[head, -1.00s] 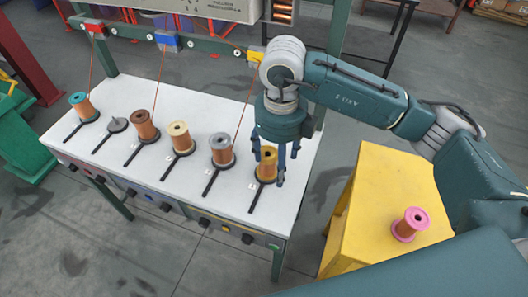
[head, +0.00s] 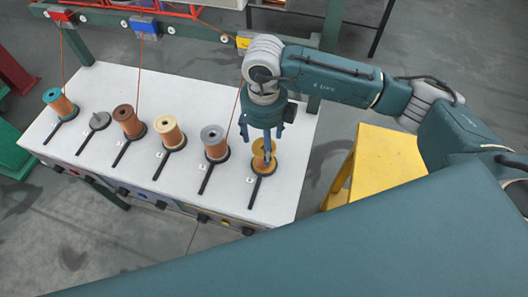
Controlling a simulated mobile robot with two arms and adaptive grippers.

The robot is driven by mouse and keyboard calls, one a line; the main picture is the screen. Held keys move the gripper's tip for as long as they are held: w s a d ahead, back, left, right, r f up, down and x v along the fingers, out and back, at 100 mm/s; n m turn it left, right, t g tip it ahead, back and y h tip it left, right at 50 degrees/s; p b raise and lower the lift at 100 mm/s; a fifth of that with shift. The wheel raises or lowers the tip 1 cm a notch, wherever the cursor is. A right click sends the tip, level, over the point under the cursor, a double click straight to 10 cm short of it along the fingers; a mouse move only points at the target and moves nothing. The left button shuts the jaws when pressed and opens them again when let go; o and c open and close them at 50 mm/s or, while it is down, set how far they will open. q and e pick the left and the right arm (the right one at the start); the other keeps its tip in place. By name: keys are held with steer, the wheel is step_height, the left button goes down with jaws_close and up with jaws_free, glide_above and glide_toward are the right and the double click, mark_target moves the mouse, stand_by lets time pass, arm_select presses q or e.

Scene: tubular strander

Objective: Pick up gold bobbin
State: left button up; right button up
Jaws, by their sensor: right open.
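The gold bobbin (head: 260,165) stands upright at the right end of the row on the white table, on a dark round holder with a handle-like bar. My right gripper (head: 264,147) points down from above with its blue fingers spread open. One finger crosses in front of the bobbin's upper part, and the others hang beside and behind its top. I cannot tell whether any finger touches it. My left gripper is out of view.
Silver (head: 214,143), cream (head: 169,133), brown (head: 127,122) and teal-topped (head: 58,103) bobbins stand to the left, with an empty grey holder (head: 99,121). A yellow stand (head: 385,160) is at right. My own body covers the lower right.

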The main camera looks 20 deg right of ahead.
steer(key=f, duration=0.1)
steer(key=f+p, duration=0.1)
steer(key=f, duration=0.2)
steer(key=shift+s+p, duration=0.3)
steer(key=shift+p, duration=0.05)
steer(key=shift+w+f, duration=0.1)
steer(key=shift+f, duration=0.15)
steer(key=shift+c, duration=0.3)
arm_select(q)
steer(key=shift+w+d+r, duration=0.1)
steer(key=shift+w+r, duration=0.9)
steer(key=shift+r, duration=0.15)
arm_select(e)
steer(key=shift+r, duration=0.1)
steer(key=c, duration=1.4)
